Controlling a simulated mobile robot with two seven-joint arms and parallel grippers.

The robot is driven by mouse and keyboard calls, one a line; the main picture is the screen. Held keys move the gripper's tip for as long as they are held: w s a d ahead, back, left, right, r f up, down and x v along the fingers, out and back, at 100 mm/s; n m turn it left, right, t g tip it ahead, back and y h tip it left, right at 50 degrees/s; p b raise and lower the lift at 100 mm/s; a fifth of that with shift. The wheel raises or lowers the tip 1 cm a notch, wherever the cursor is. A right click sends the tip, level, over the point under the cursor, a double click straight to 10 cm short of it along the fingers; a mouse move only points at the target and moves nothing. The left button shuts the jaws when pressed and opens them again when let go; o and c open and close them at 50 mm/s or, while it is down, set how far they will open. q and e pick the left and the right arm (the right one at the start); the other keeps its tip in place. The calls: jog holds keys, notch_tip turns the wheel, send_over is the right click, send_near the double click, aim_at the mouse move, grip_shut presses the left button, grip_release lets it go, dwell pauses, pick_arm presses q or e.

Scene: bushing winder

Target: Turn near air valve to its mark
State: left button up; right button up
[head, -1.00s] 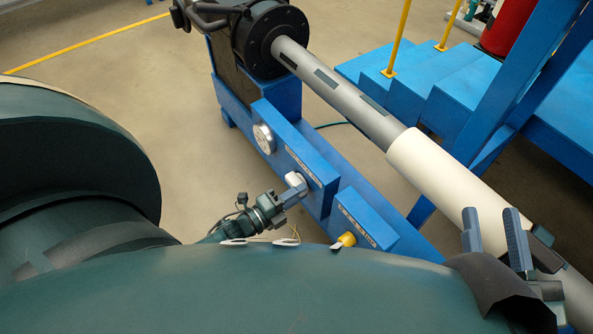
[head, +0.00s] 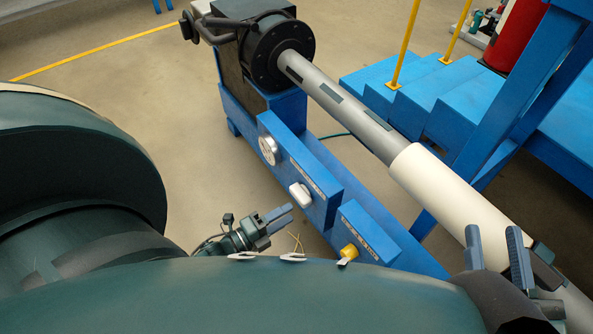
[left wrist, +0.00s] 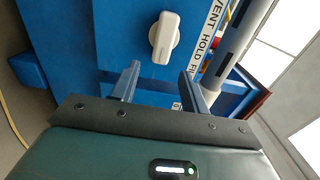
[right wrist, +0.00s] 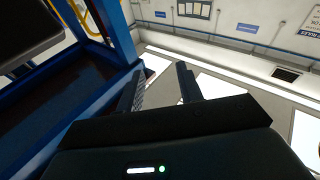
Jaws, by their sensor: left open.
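The air valve's white handle (head: 300,194) sits on the blue panel with a white label strip. In the left wrist view the handle (left wrist: 164,38) is slightly tilted, beside a label reading "VENT HOLD" and a partly hidden word. I cannot make out its mark. My left gripper (head: 289,214) is open and empty, just off the handle at its lower left. In the left wrist view its fingers (left wrist: 160,76) are apart and short of the handle. My right gripper (head: 492,235) is open and empty, in front of the white roll; its fingers (right wrist: 155,76) show apart.
A round silver dial (head: 268,150) is on the same panel, farther back. A yellow knob (head: 349,252) is on the nearer blue block. The long shaft with the white roll (head: 445,188) runs alongside on the right. Blue steps (head: 410,95) stand behind it. The floor left of the panel is clear.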

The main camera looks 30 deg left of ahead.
pick_arm(q)
jog(key=v, duration=0.7)
jog(key=shift+s+p, duration=0.35)
jog(key=shift+p, duration=0.1)
jog(key=shift+a, duration=0.15)
